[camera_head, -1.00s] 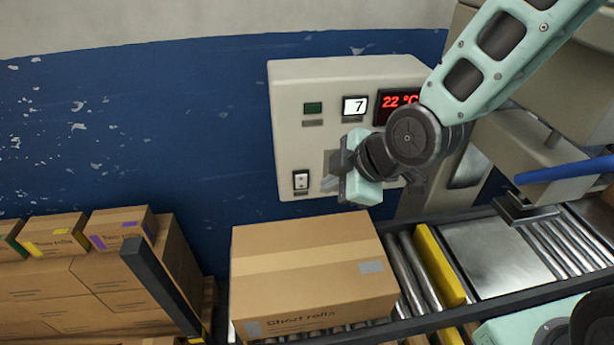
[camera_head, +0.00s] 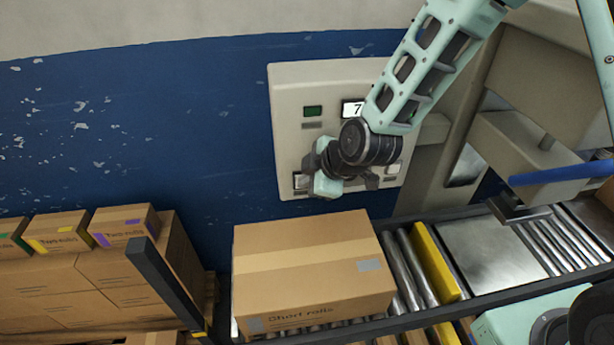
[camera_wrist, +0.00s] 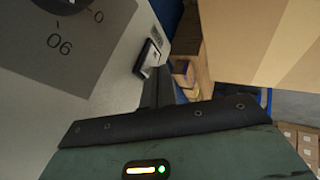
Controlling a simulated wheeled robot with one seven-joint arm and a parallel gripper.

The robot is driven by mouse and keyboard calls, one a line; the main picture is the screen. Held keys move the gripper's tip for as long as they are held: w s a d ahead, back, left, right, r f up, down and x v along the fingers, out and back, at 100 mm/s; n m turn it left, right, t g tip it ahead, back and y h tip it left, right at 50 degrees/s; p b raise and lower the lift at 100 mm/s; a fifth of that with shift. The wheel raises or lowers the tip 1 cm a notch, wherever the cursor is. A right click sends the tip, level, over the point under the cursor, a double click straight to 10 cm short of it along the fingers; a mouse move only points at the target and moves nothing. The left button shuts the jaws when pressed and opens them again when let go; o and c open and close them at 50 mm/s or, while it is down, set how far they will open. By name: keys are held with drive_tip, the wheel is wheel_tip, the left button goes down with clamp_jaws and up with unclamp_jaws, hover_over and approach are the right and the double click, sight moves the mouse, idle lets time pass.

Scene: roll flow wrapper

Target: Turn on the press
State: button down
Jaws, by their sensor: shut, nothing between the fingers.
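A pale control panel (camera_head: 289,120) is on the blue wall, with a green indicator (camera_head: 313,111), a white display reading 7 (camera_head: 352,108) and a rocker switch (camera_head: 300,180) at lower left. The switch is partly hidden by my gripper (camera_head: 318,186), which is just to its right in the head view. The wrist view shows a switch (camera_wrist: 147,57) on the panel face, just beyond and left of my shut fingers (camera_wrist: 157,86). The fingers are empty. I cannot tell whether they touch the panel. A dial (camera_wrist: 65,4) marked 0 and 90 shows at the wrist view's top left.
A large cardboard box (camera_head: 310,262) sits on the roller conveyor (camera_head: 410,272) below the panel. Stacked boxes (camera_head: 90,265) and a dark post (camera_head: 165,285) stand at left. Machine housing (camera_head: 530,140) with a blue bar (camera_head: 560,173) is at right.

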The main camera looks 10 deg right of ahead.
drive_tip(key=shift+w, duration=0.1)
drive_tip(key=shift+w+r, duration=0.15)
drive_tip(key=shift+w, duration=0.1)
drive_tip(key=shift+r, duration=0.1)
drive_tip(key=shift+r+p, duration=0.4)
drive_tip(key=shift+r, duration=0.3)
